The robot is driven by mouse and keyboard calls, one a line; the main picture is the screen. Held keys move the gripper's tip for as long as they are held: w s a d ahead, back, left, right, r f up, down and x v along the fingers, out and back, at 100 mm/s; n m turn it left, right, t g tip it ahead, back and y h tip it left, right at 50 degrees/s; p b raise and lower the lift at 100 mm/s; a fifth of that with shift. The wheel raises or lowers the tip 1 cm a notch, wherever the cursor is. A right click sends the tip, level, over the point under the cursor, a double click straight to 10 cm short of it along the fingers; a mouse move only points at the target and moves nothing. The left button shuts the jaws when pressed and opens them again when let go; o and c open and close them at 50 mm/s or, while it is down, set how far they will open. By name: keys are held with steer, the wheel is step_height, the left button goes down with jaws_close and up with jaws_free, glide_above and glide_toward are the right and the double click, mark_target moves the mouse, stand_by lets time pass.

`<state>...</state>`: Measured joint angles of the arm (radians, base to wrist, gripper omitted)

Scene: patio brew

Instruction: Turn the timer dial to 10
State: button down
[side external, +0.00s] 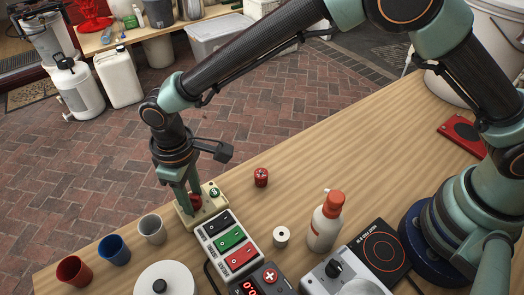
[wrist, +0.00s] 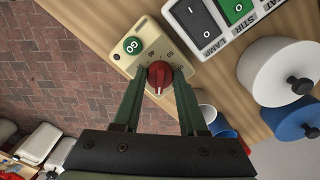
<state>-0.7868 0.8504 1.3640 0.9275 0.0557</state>
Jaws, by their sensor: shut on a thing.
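The timer is a beige box (side external: 183,222) on the wooden table, also in the wrist view (wrist: 120,62). Its red dial (wrist: 159,74) sits between my gripper's fingers, with a pale pointer mark facing the wrist. My gripper (wrist: 160,80) points down over the box in the side view and is shut on the dial. A green GO button (wrist: 133,45) is on the same box.
A switch panel (side external: 230,241) with black, green and red rockers stands close beside the timer. Grey, blue and red cups (side external: 114,250) stand to the left. A small red thing (side external: 261,177) and a spray bottle (side external: 325,228) are to the right. The table's far edge is near.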

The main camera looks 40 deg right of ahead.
mark_target(191, 196)
steer(key=shift+m, duration=0.4)
steer(key=shift+c, duration=2.2)
jaws_free()
step_height(191, 196, up, 12)
steer(key=shift+r, duration=0.1)
